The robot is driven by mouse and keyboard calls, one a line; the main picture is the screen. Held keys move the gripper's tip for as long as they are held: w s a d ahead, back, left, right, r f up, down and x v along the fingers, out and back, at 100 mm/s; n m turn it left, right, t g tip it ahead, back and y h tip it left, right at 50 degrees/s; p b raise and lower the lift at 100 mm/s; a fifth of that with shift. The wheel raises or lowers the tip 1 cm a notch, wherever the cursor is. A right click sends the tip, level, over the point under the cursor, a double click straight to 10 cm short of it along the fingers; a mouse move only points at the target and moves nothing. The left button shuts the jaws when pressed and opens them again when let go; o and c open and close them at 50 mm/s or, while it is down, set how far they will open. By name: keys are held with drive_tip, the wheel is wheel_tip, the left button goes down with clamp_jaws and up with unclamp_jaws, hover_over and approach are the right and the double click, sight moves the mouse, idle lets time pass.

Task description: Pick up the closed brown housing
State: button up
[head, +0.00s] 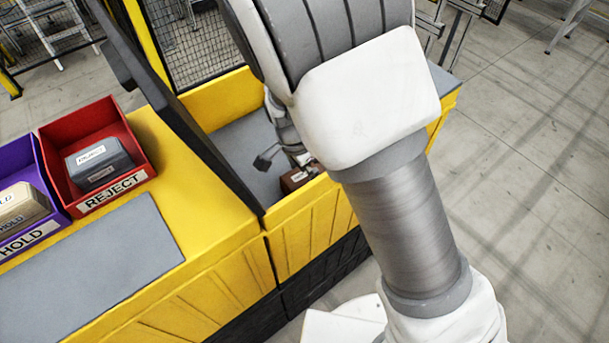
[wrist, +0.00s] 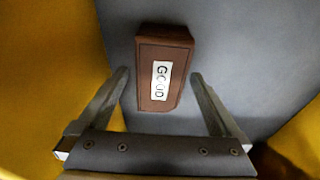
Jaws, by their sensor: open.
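The closed brown housing (wrist: 152,95) has a white label reading GOOD and lies on the grey floor (wrist: 215,30) of the yellow-walled bay. In the wrist view my gripper (wrist: 159,74) is open, with one finger on each side of the housing's near part and a gap to each side. In the head view the housing (head: 291,181) shows only in part, low in the bay behind the yellow front wall, with my gripper close by it and partly hidden by my arm.
Yellow walls (head: 300,228) close in the bay, and a dark upright frame (head: 190,125) stands at its left. On the left counter are a red REJECT bin (head: 136,172) with a grey housing (head: 99,162) and a purple HOLD bin (head: 55,215) with a tan housing (head: 20,206).

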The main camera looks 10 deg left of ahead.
clamp_jaws()
idle(0.5)
